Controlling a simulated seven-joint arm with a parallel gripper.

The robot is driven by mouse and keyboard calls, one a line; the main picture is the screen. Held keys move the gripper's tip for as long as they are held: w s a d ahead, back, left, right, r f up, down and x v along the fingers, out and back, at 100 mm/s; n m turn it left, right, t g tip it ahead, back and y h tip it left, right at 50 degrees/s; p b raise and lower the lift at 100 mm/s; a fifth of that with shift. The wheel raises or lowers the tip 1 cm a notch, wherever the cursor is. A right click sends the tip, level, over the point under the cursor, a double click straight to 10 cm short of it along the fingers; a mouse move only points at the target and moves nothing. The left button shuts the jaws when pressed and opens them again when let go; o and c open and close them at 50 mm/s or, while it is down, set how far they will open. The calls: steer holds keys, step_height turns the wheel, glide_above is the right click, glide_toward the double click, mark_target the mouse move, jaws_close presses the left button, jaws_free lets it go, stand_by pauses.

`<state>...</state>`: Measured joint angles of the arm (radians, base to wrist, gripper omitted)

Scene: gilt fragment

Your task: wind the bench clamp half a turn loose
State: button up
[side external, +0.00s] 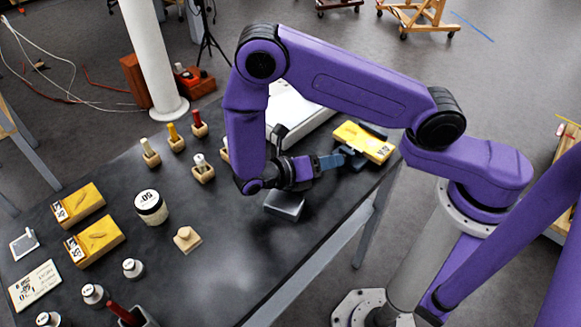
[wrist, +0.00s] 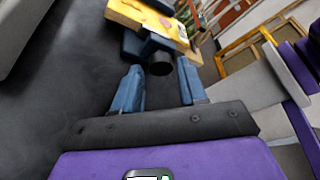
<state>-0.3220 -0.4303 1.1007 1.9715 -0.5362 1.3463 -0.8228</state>
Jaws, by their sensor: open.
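The bench clamp (side external: 374,131) is dark blue-grey and stands at the far right part of the black bench, with a yellow block (side external: 363,142) between its jaws. In the wrist view the clamp (wrist: 137,45) shows at the top, below the yellow block (wrist: 145,18). Its round dark screw end (wrist: 160,67) points towards me. My gripper (side external: 331,162) reaches level to the clamp from the left. In the wrist view my gripper (wrist: 160,76) is open, one blue finger on each side of the screw end, with gaps visible. Contact cannot be told. My fingers partly hide the screw in the side view.
A grey block (side external: 284,206) sits on the bench below my wrist. A white case (side external: 297,115) lies behind my arm. Chisel-like tools in wooden stands (side external: 202,168), a labelled jar (side external: 151,207) and yellow boxes (side external: 95,240) stand left. The bench's right edge is close to the clamp.

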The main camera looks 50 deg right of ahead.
steer(key=v, duration=1.6)
steer(key=o, duration=0.3)
steer(key=shift+s+m+t, duration=0.3)
steer(key=shift+s+t, duration=0.1)
steer(key=shift+s, duration=0.05)
steer(key=s+m+t, duration=0.1)
steer(key=s+m, duration=0.1)
steer(key=s+m+t, duration=0.2)
steer(key=s+r+m+t, duration=0.1)
steer(key=s+m, duration=0.1)
steer(key=shift+s+d+m+t, duration=0.1)
steer(key=shift+d+m+t, duration=0.1)
steer(key=shift+m+t, duration=0.1)
steer(key=d+f, duration=0.2)
steer(key=d, duration=0.3)
steer(key=w+d+f+m, duration=0.1)
steer(key=d+f, duration=0.1)
steer(key=d, duration=0.4)
steer(key=d+f+m+t, duration=0.1)
steer(key=d+f, duration=0.1)
steer(key=d, duration=0.3)
steer(key=shift+w+d, duration=0.2)
steer(key=shift+d, duration=0.1)
steer(key=c, duration=1.1)
